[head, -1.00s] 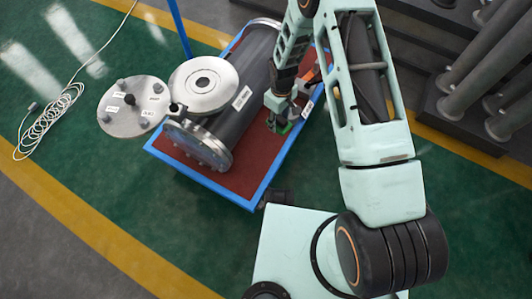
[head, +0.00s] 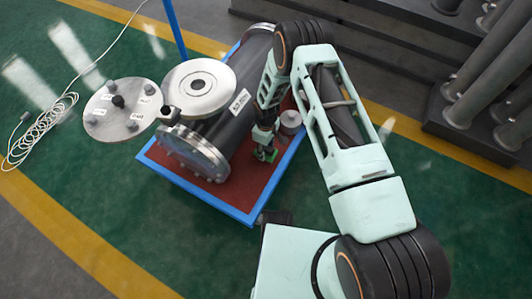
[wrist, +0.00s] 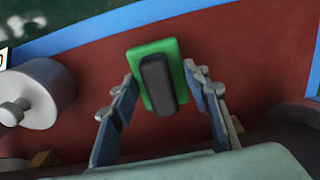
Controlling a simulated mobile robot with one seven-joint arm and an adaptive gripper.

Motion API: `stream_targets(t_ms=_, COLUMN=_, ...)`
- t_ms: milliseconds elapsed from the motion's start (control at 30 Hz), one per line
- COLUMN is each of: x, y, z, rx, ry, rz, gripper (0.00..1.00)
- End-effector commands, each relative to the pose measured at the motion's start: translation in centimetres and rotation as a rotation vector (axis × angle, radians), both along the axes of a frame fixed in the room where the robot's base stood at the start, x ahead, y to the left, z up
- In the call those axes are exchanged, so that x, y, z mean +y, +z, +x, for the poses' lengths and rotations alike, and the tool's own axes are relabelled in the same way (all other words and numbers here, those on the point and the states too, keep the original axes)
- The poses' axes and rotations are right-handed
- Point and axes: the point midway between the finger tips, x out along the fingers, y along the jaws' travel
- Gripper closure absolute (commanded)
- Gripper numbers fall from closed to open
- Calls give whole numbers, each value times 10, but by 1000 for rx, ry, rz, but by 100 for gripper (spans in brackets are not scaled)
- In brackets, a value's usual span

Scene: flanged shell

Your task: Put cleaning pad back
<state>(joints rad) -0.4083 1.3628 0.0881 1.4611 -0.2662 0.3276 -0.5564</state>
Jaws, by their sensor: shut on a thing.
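The cleaning pad (wrist: 136,60), a green block with a black grip on its back, shows in the wrist view between the fingers of my gripper (wrist: 160,76). My gripper is shut on it. In the head view my gripper (head: 265,147) reaches down beside the grey flanged shell (head: 232,127), and the pad's green (head: 262,155) shows at its fingertips. The pad is over the right part of the red bench top (head: 250,190); I cannot tell if it touches the surface.
The bench has a blue rim (head: 205,197). A grey knobbed cylinder (head: 291,121) stands on its right side and also shows in the wrist view (wrist: 45,92). A round studded plate (head: 121,108) is left of the shell. Pipes (head: 490,85) stand at the right.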

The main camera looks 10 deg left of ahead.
Motion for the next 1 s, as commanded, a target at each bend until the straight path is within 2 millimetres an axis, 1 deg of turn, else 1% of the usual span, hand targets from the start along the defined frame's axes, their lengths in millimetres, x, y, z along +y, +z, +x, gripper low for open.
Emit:
stream_targets(t_ms=33, x=0, y=-12, z=0, rx=0, ry=0, rz=-1, gripper=84)
stream_targets(t_ms=133, x=0, y=-25, z=0, rx=0, ry=0, rz=0, gripper=84)
stream_targets(t_ms=400, x=0, y=-25, z=0, rx=-1, ry=0, rz=0, gripper=84)
stream_targets(t_ms=533, x=0, y=-30, z=0, rx=-1, ry=0, rz=0, gripper=84)
stream_targets(t_ms=567, x=0, y=-29, z=0, rx=-1, ry=0, rz=0, gripper=55)
stream_targets(t_ms=700, x=0, y=-28, z=0, rx=0, ry=0, rz=0, gripper=40)
stream_targets(t_ms=1000, x=0, y=-27, z=0, rx=0, ry=0, rz=0, gripper=40)
